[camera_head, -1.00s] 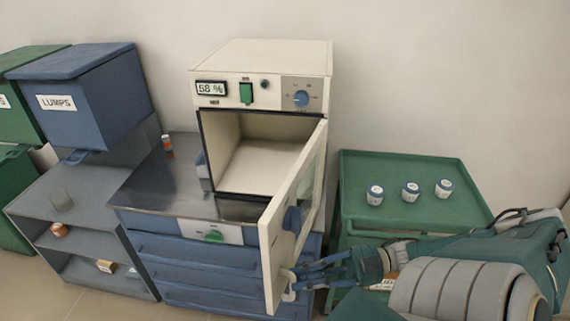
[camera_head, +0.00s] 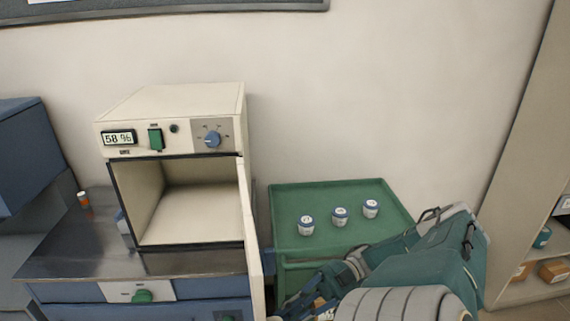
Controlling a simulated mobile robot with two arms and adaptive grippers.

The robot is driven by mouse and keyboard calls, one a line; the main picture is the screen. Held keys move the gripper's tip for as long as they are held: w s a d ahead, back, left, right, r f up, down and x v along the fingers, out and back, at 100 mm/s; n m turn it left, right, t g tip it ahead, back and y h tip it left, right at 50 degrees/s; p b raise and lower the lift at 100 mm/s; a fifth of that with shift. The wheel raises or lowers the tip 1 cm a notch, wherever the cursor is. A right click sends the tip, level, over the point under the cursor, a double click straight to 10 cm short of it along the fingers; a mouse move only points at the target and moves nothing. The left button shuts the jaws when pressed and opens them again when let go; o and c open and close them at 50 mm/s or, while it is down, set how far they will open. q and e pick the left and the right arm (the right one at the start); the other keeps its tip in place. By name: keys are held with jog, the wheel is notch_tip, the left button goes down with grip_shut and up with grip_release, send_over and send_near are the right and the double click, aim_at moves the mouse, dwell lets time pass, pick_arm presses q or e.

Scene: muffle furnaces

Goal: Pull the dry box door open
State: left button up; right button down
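The dry box (camera_head: 175,160) is a cream cabinet with a 58 % display, a green switch and a blue knob. Its front stands open on an empty-looking chamber. The door (camera_head: 251,245) is swung out toward me from the right side of the opening and shows almost edge-on; its lower part is cut off by the picture's bottom. My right gripper (camera_head: 298,303) is low, just right of the door's outer part. Its fingertips are at the bottom edge, so its grip and any contact with the handle cannot be made out. My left gripper is not in view.
The dry box stands on a metal-topped blue cabinet (camera_head: 75,250) with a small orange-and-white bottle (camera_head: 83,200). A green trolley (camera_head: 285,215) with 3 white jars is right of the door, behind my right arm. A shelf unit (camera_head: 515,150) stands at far right.

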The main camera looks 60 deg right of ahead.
jog(key=shift+w+d, duration=0.1)
jog(key=shift+w, duration=0.05)
jog(key=c, duration=1.6)
grip_release()
jog(key=shift+d, duration=0.15)
jog(key=v, duration=0.7)
jog(key=shift+d, duration=0.15)
